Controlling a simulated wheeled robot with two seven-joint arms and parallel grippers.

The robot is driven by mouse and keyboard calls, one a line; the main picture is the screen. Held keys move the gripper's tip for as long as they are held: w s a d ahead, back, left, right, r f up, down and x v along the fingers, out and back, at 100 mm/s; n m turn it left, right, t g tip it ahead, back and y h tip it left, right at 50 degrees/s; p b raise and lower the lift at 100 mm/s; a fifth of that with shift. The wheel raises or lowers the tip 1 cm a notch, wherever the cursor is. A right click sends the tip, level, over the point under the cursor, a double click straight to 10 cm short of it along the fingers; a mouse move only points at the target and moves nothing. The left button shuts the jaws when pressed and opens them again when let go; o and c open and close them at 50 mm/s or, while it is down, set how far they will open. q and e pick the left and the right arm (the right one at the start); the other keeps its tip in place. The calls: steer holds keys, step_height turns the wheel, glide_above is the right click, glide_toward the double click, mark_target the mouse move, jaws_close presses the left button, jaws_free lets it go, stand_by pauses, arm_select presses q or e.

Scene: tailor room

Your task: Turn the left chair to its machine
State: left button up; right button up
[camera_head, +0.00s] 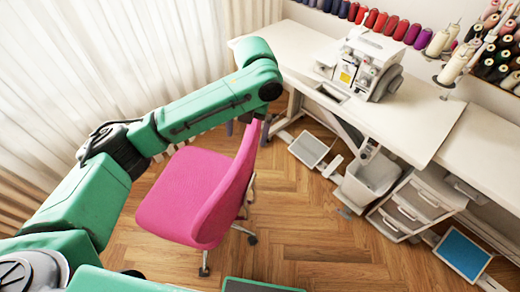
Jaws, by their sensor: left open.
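The pink chair (180,192) stands on the wooden floor left of the sewing table. Its seat points left toward the curtain, and its backrest (236,178) is on the right side, toward the table. The white sewing machine (362,68) stands on the white table (430,118). My left arm reaches in from the left above the seat, and its left gripper (264,122) points down at the top of the backrest. The fingers are mostly hidden by the wrist, so contact with the backrest is unclear. My right gripper is not in view.
Under the table are a grey pedal (308,149), a white bin (370,182) and a drawer unit (412,205). A blue-topped pedal (462,254) lies at the right. White curtains (80,70) hang at the left. Floor (320,245) right of the chair is clear.

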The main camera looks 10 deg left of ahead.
mark_target(241, 154)
arm_select(q)
steer(key=shift+w+d+f, duration=0.1)
steer(key=shift+w+d, duration=0.05)
steer(key=shift+d, duration=0.05)
steer(key=f, duration=0.2)
steer(key=s+a+f, duration=0.1)
steer(key=f, duration=0.1)
steer(key=a+f, duration=0.1)
steer(key=f, duration=0.1)
steer(key=shift+s+a+f+p, duration=0.1)
steer(key=shift+s+f+p, duration=0.1)
steer(key=shift+f+p, duration=0.2)
steer(key=f, duration=0.7)
steer(key=shift+w+a, duration=0.25)
steer(key=shift+a, duration=0.05)
steer(key=shift+w, duration=0.1)
jaws_close()
steer(key=shift+r, duration=0.1)
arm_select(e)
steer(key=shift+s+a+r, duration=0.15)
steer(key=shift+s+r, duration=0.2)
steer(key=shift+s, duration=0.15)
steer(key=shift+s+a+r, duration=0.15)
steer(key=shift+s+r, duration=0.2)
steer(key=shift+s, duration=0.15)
